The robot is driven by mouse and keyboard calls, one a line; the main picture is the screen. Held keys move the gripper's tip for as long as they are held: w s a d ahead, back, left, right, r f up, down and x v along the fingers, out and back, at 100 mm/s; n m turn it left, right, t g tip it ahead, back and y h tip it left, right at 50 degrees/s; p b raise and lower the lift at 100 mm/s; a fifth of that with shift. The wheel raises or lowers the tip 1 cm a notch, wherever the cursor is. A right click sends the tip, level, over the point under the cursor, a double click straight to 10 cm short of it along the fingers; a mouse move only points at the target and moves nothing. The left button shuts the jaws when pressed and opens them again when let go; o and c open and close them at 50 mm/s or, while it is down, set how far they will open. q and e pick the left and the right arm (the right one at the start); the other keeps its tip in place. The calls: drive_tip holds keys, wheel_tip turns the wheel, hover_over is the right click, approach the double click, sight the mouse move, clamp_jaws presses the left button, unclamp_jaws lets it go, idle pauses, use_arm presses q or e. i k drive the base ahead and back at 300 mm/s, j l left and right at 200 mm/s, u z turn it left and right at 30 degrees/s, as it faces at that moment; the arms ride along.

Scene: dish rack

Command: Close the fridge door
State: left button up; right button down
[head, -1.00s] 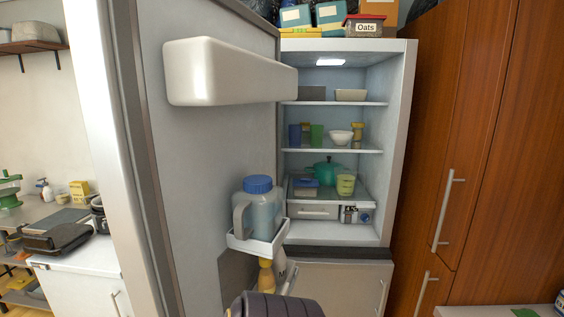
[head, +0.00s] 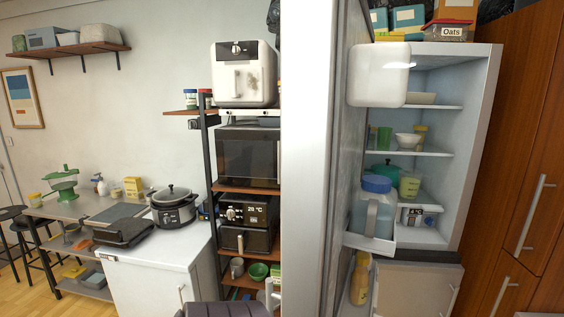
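The fridge door (head: 307,160) stands open in the head view. I see it nearly edge-on, as a tall pale upright strip right of the middle, with a thin slice of its inner face. Its white upper bin (head: 380,75) and lower bin (head: 370,243) project to the right. The lower bin holds a blue-lidded jug (head: 373,208). The fridge body (head: 480,130) is behind, with its lit shelves partly hidden by the door and bins. Neither of my grippers shows clearly; only a dark ribbed part, likely mine, is at the bottom edge.
A black shelf rack with an air fryer (head: 243,72), microwave (head: 248,157) and oven (head: 248,212) stands left of the door. A white counter cabinet (head: 155,270) holds a cooker (head: 174,207). Wooden cabinets (head: 530,200) flank the fridge on the right. Floor (head: 30,290) shows at lower left.

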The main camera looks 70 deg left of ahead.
sight(333, 69)
drive_tip(key=k+j+u, duration=0.15)
drive_tip(key=j+u, duration=0.2)
drive_tip(key=j, duration=0.15)
drive_tip(key=j+u, duration=0.3)
drive_tip(key=j, duration=0.2)
drive_tip(key=i+j+u, duration=0.2)
drive_tip(key=j+u, duration=0.2)
drive_tip(key=j, duration=0.2)
drive_tip(key=i, duration=0.05)
